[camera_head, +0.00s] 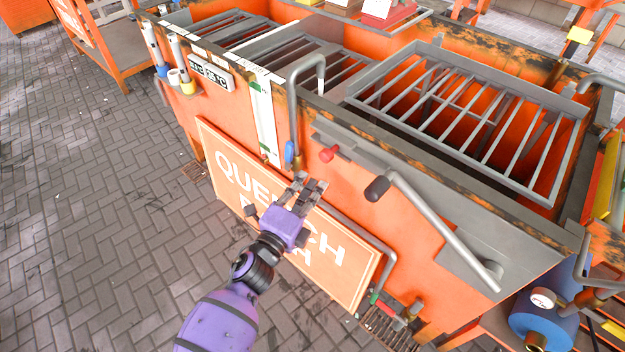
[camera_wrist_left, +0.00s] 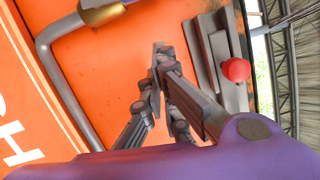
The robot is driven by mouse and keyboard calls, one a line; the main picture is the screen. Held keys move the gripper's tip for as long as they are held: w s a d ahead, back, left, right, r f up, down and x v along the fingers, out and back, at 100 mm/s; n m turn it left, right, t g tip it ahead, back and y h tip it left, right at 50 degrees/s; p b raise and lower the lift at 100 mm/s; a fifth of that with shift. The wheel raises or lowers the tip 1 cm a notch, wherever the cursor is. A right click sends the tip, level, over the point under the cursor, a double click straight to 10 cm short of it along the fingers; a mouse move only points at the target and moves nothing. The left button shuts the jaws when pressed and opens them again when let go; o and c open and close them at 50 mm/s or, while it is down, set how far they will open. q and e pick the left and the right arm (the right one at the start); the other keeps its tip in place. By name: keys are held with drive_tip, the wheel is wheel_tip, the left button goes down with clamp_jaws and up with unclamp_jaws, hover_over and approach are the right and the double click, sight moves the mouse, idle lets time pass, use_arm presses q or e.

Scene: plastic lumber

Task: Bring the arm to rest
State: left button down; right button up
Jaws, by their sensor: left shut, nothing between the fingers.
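My left gripper (camera_head: 309,186), on a purple arm, reaches in from the bottom of the head view. It is in front of the orange tank's front wall (camera_head: 350,215), over the upper edge of the "QUENCH" sign (camera_head: 228,165). In the left wrist view the gripper's fingers (camera_wrist_left: 158,55) meet at their tips and hold nothing. I cannot tell whether they touch the wall. My right gripper does not show.
A red knob (camera_head: 328,154) is just above my gripper; it also shows in the wrist view (camera_wrist_left: 236,70). A grey lever with a black grip (camera_head: 377,188) is to the right. A grey pipe with a blue handle (camera_head: 289,152) is close by. Paved floor (camera_head: 90,220) lies open to the left.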

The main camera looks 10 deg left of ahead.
use_arm(q)
drive_tip(key=v, duration=0.8)
drive_tip(key=shift+a+f, duration=0.2)
drive_tip(key=shift+a, duration=0.2)
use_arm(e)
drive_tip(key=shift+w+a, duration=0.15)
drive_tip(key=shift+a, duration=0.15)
